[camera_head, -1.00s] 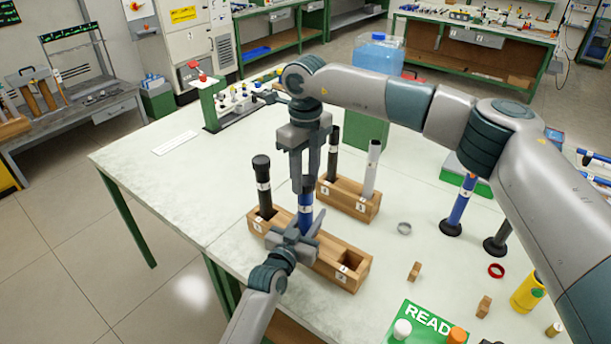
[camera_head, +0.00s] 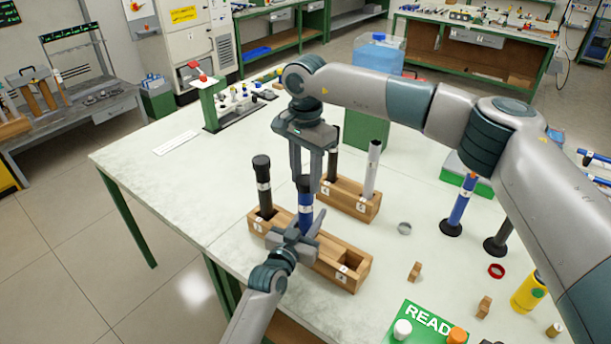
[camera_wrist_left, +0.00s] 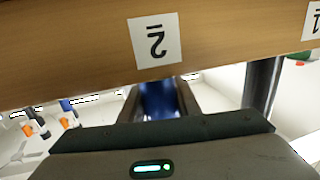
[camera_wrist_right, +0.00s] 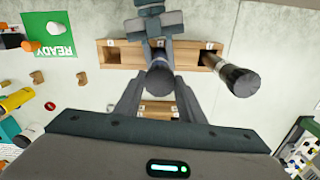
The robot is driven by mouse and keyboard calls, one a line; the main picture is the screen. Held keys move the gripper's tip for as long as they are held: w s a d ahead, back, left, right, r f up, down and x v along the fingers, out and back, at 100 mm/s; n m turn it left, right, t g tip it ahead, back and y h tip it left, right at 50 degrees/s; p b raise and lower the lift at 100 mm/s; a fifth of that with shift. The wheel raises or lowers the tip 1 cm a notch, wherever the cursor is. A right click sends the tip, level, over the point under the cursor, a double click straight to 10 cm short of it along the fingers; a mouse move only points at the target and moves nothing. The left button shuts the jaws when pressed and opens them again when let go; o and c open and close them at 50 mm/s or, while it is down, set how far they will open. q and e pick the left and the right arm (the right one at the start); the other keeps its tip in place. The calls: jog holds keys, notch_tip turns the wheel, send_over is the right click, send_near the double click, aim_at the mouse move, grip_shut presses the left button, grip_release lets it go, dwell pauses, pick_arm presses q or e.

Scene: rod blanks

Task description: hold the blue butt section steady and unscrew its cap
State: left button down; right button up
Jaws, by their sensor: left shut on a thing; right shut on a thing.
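The blue butt section (camera_head: 305,218) stands upright in the middle slot, marked 2, of the front wooden rack (camera_head: 338,278). Its dark cap (camera_head: 304,182) is on top; it also shows end-on in the right wrist view (camera_wrist_right: 160,80). My left gripper (camera_head: 298,238) comes in low from the front and is shut on the blue body just above the rack. A strip of the blue body shows in the left wrist view (camera_wrist_left: 158,100). My right gripper (camera_head: 306,180) points down from above and is shut on the cap, a finger on each side. The cap's thread is hidden.
A black-capped rod (camera_head: 262,185) stands in the slot to the left; the right slot is empty. A second rack (camera_head: 345,198) behind holds a dark and a grey rod. Rings, wooden blocks and a green READY sign (camera_head: 425,322) lie right.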

aim_at(306, 179)
jog(key=n, duration=0.4)
jog(key=shift+n, duration=0.4)
jog(key=n, duration=0.5)
jog(key=shift+n, duration=0.4)
jog(key=shift+r, duration=0.25)
jog(key=shift+r, duration=0.75)
jog(key=shift+r, duration=0.15)
jog(key=shift+r, duration=2)
